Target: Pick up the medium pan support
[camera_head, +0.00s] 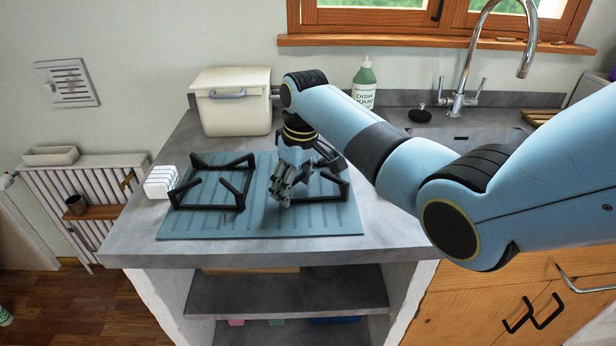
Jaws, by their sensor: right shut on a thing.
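Two black pan supports are on a blue ribbed mat (250,227) on the counter. The left one (238,202) is a square frame with inward prongs and shows whole. The right one (342,186) is partly hidden behind my right gripper and arm. My right gripper (281,196) points down at the left side of the right support and is shut on it. The contact point is hidden by the fingers. I cannot tell whether this support is lifted off the mat. I cannot tell by name which support is the medium one. My left gripper is not in view.
A white ribbed block (160,182) stands left of the mat. A cream box (232,112) and a green dish soap bottle (364,84) stand at the back. The sink tap (462,85) is behind my arm. The counter's front edge is close to the mat.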

